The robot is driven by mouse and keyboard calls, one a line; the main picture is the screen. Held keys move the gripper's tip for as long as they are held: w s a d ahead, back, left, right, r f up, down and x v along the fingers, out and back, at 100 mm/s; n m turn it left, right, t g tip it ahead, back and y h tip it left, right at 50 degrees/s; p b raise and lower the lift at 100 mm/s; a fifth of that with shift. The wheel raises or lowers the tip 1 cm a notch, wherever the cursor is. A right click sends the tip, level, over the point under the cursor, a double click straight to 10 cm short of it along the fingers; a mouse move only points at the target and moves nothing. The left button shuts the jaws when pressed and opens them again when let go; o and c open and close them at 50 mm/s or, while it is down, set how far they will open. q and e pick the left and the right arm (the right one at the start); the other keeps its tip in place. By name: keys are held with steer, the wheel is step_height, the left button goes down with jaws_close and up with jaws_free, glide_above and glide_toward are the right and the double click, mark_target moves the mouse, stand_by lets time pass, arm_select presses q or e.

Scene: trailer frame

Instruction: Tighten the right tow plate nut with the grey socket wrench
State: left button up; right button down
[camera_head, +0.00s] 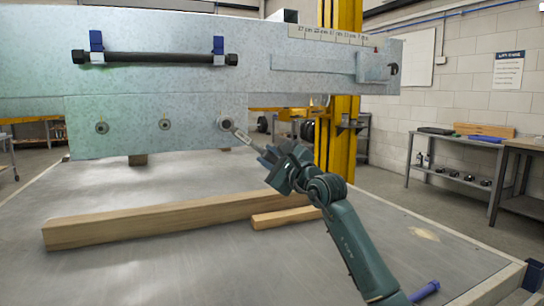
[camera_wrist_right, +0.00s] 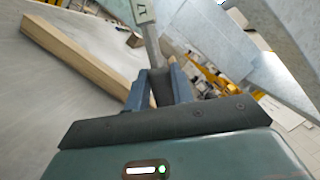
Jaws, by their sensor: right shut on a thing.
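The galvanised tow plate (camera_head: 130,143) hangs upright below the trailer beam and carries three nuts in a row. The right tow plate nut (camera_head: 226,124) is near the plate's right edge. My right gripper (camera_head: 264,154) is to the right of and below this nut, shut on the grey socket wrench (camera_head: 243,137). The wrench slants up and left, its far end beside the nut; I cannot tell whether it is seated on it. In the right wrist view the wrench (camera_wrist_right: 152,40) rises from between the fingers (camera_wrist_right: 160,85). My left gripper is out of view.
A long wooden beam (camera_head: 170,222) and a shorter wood block (camera_head: 285,217) lie on the grey table (camera_head: 330,275). A blue bolt-shaped item (camera_head: 424,291) lies near the front right. A dark bar (camera_head: 150,58) sits in blue clips on the trailer beam (camera_head: 260,30).

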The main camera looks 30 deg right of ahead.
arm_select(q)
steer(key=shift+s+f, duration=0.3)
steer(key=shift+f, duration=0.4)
arm_select(e)
steer(key=shift+a+f+m, duration=0.35)
steer(key=shift+a+m, duration=0.05)
steer(key=shift+m, duration=0.2)
steer(key=shift+a+f+m+t+h, duration=0.3)
steer(key=shift+a+f+m, duration=0.45)
steer(key=shift+m, duration=0.35)
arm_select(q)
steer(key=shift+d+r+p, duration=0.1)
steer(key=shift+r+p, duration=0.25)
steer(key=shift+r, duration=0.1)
arm_select(e)
steer(key=shift+w+a+f+m+t+h, duration=0.15)
steer(key=shift+a+f+m+h, duration=0.1)
steer(key=shift+a+m, duration=0.25)
steer(key=shift+s+a+f+m+t+h, duration=0.15)
steer(key=shift+a+f+m, duration=0.1)
steer(key=shift+a+m, duration=0.25)
steer(key=shift+w+d, duration=0.1)
